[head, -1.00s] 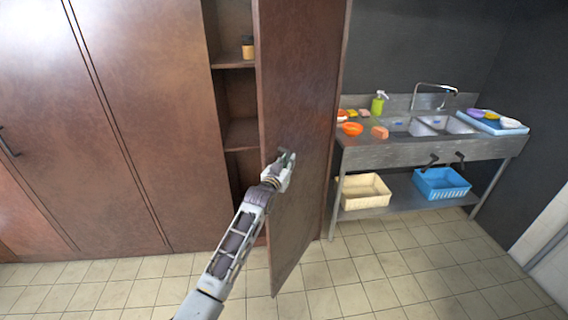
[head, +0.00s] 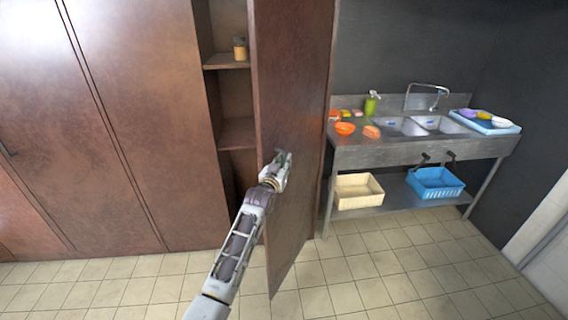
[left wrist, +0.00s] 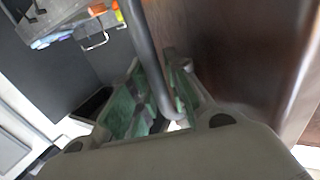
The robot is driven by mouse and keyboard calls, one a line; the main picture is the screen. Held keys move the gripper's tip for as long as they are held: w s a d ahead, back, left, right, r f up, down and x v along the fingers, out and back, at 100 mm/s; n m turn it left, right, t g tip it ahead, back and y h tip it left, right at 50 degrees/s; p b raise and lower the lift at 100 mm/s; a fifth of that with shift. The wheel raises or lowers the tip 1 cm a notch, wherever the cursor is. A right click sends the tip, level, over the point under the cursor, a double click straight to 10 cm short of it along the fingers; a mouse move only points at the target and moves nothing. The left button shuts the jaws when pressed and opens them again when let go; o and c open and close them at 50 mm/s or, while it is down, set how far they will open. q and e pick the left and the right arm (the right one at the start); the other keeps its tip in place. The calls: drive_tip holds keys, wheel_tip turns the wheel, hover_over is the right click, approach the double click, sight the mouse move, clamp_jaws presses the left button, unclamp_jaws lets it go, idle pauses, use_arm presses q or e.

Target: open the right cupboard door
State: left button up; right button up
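The right cupboard door (head: 293,100) is a brown panel standing swung well out from the cupboard, with shelves visible behind its left side. My left gripper (head: 283,158) is at the handle on the door's face, about mid-height. In the left wrist view, the dark bar handle (left wrist: 150,60) runs between the two green-padded fingers of my left gripper (left wrist: 158,95). The fingers are close together and look shut on the bar, though the exact contact is partly hidden. The door also fills the right of that view (left wrist: 235,50). My right gripper is not in view.
Closed brown cupboard panels (head: 150,110) stand on the left. A small jar (head: 240,48) is on a shelf inside. A steel sink table (head: 400,152) stands right of the door, with a cream basket (head: 358,190) and a blue basket (head: 436,184) below. The tiled floor (head: 380,265) in front is clear.

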use_arm(q)
drive_tip(key=shift+v, duration=0.85)
drive_tip(key=v, duration=1)
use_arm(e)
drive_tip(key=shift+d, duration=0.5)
use_arm(q)
drive_tip(key=shift+s, duration=0.15)
